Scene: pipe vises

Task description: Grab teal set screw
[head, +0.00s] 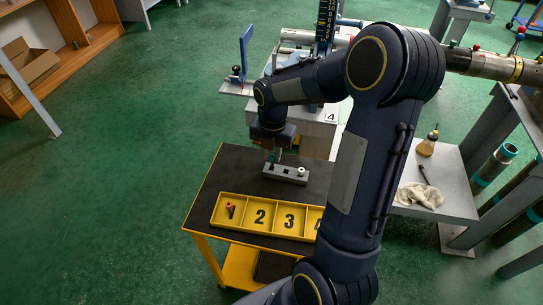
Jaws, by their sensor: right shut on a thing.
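My right gripper (272,156) points down over the grey block (285,175) on the black-topped cart. It is shut on a small teal piece at the block's left end, which looks like the teal set screw (271,160). The fingers and the small size hide most of the screw, and I cannot tell whether it still sits in the block. A white round piece (301,171) stands at the block's right end. My left gripper is not in view.
A yellow tray (246,225) with numbered compartments lies at the cart's front; a red-tipped piece (230,208) is in the leftmost one. The cart top (236,173) is clear left of the block. A grey bench (440,200) with a cloth (420,195) and oil bottle (428,144) stands at right.

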